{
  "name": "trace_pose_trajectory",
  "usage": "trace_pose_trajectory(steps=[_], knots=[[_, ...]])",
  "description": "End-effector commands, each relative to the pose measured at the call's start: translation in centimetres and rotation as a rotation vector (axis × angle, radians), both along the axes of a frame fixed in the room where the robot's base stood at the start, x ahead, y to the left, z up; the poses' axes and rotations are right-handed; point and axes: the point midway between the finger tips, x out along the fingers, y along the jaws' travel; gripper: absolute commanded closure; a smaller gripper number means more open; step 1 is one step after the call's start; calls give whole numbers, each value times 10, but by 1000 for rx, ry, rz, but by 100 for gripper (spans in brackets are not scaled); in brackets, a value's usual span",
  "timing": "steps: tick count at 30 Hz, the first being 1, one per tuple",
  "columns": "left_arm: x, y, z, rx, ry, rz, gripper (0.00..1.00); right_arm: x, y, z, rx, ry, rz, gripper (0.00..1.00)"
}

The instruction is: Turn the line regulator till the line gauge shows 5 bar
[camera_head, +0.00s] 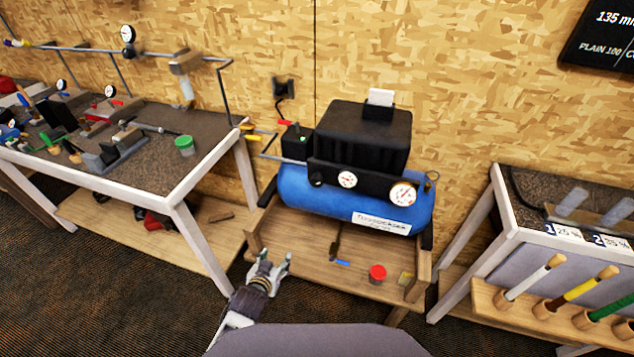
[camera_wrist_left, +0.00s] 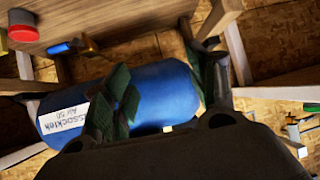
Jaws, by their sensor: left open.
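The blue compressor (camera_head: 300,194) stands on a low wooden bench. On its black front panel are a black round knob (camera_head: 316,180), a small white gauge (camera_head: 347,179) and a larger white gauge (camera_head: 403,194). Another gauge (camera_head: 128,34) sits on the wall pipe above a dark fitting. I cannot tell from labels which is the line gauge; the dials are too small to read. My left gripper (camera_head: 275,264) is open and empty, in front of the compressor's lower left, apart from the knob. In the left wrist view the blue tank (camera_wrist_left: 160,92) shows behind its fingers.
The low bench (camera_head: 305,238) holds a red-lidded pot (camera_head: 377,273) and a blue-handled tool (camera_head: 342,262). A workbench (camera_head: 215,145) with tools stands at left. A table (camera_head: 505,205) with a rack of clubs (camera_head: 525,315) stands at right.

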Motion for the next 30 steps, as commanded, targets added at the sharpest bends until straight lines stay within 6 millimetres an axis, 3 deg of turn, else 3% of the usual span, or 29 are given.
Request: trace_pose_trajectory(steps=[5, 9, 12, 15, 20, 30], knots=[[20, -25, 53, -56, -162, -32, 42, 0, 1, -3, 1, 0, 0, 60], [31, -51, 112, -121, -328, -74, 42, 0, 0, -5, 0, 0, 0, 60], [34, -67, 149, -166, -429, -107, 42, 0, 0, -6, 0, -1, 0, 60], [33, -78, 174, -196, -495, -132, 42, 1, -1, -7, -1, -1, 0, 60], [31, -85, 191, -217, -541, -151, 42, 1, -2, -7, -2, -1, 0, 60], [32, -85, 192, -217, -541, -151, 42, 3, -3, -7, -4, -3, 1, 60]])
